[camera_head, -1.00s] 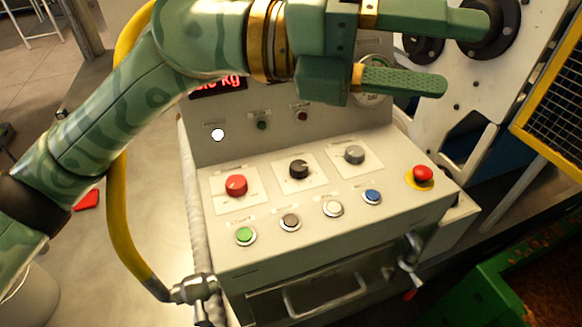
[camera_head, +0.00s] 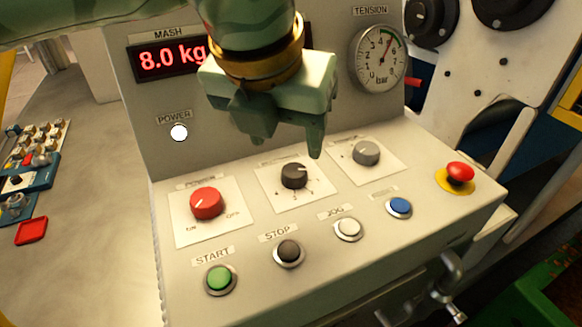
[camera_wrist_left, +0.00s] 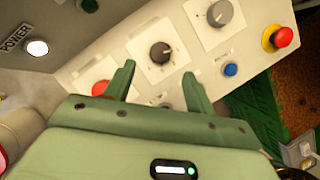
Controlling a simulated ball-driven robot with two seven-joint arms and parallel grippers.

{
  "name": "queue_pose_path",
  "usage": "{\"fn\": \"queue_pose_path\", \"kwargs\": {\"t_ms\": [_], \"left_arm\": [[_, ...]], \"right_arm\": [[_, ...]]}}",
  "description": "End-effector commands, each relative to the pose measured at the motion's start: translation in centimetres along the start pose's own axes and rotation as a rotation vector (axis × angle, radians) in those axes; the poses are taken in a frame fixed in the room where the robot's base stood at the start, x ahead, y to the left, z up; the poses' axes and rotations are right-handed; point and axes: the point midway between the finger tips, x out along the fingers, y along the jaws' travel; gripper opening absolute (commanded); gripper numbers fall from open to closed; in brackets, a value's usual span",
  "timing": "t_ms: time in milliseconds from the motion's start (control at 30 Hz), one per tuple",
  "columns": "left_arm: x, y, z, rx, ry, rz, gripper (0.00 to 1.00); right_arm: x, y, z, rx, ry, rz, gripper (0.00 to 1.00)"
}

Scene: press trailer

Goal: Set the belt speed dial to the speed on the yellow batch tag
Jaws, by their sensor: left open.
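A black dial (camera_head: 294,175) with a numbered scale sits on the middle white plate of the sloped panel; its label is partly hidden by my gripper, so I cannot confirm it as the belt speed dial. A light pointer mark shows on its right side. In the left wrist view the black dial (camera_wrist_left: 161,52) lies just beyond and between the fingertips. My left gripper (camera_head: 287,147) is open and empty, pointing down above and behind this dial, apparently apart from it; it also shows in the wrist view (camera_wrist_left: 158,73). No yellow batch tag is visible. My right gripper is not in view.
A red power knob (camera_head: 206,204) and a grey knob (camera_head: 366,152) flank the black dial. START, STOP, JOG and blue buttons (camera_head: 398,208) line the front. A red emergency button (camera_head: 459,173) stands right. The mash display (camera_head: 168,58) and tension gauge (camera_head: 379,57) are on the upright face.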

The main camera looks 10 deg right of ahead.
Motion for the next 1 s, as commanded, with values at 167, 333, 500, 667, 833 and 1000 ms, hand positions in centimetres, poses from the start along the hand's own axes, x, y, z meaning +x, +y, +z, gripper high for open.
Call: {"fn": "queue_pose_path", "kwargs": {"t_ms": [167,333,500,667,833,1000], "left_arm": [[4.5,0.0,-0.1,-0.001,0.004,-0.004,0.55],[6.8,0.0,0.0,0.000,0.002,-0.004,0.55],[7.6,0.0,0.0,0.001,-0.001,-0.002,0.55],[7.5,-0.1,0.1,0.001,-0.002,-0.002,0.55],[7.5,-0.1,0.0,0.001,-0.001,-0.002,0.30],[7.5,0.0,0.0,0.001,-0.001,-0.002,0.11]], "right_arm": [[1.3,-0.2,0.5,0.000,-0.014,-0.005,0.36],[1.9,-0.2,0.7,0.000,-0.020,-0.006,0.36],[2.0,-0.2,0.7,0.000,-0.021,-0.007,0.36],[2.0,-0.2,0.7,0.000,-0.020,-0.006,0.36],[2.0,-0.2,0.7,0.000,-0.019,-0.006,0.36],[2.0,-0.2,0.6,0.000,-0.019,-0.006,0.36]]}}
